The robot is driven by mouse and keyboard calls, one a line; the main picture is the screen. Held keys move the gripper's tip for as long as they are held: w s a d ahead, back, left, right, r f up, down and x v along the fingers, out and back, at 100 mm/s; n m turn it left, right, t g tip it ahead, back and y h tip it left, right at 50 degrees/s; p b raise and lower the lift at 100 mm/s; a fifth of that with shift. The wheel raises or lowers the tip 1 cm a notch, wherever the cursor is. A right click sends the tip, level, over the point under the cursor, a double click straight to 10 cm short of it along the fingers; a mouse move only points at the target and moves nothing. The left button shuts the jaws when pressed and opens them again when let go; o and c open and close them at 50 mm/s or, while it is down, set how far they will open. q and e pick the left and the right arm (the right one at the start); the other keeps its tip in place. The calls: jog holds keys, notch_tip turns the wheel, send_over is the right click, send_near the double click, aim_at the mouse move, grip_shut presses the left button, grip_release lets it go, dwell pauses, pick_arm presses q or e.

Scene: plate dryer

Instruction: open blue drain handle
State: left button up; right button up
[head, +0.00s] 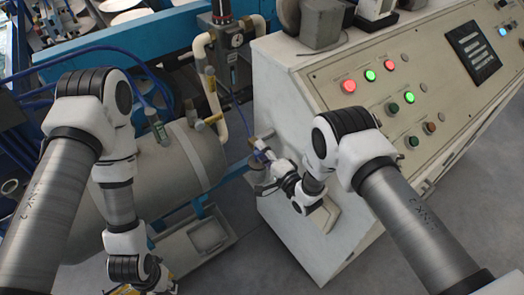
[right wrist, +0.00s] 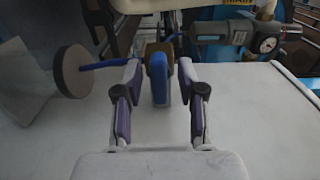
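The blue drain handle (right wrist: 159,78) stands between the two fingers of my right gripper (right wrist: 160,72) in the right wrist view. A gap shows on each side of the handle, so the fingers are open around it and not closed on it. A brass-coloured fitting (right wrist: 153,50) is just behind the handle. In the head view my right gripper (head: 265,152) is at the side of the cream control cabinet (head: 277,190), and its fingers largely hide the handle there.
A grey cylindrical tank (head: 175,165) lies left of the cabinet. A round disc on a blue rod (right wrist: 72,71) is left of the fingers in the right wrist view. A pressure gauge (right wrist: 267,45) is at the upper right. Buttons cover the cabinet's sloped panel (head: 440,65).

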grip_shut()
jog(key=shift+n, duration=0.3)
jog(key=n+b, duration=0.2)
jog(key=n, duration=0.4)
jog(key=shift+b, duration=0.4)
jog(key=n+b, duration=0.2)
jog(key=n, duration=0.3)
jog(key=shift+n, duration=0.3)
jog(key=n+b, duration=0.3)
jog(key=n, duration=0.2)
jog(key=shift+r+n, duration=0.1)
jog(key=shift+n, duration=0.3)
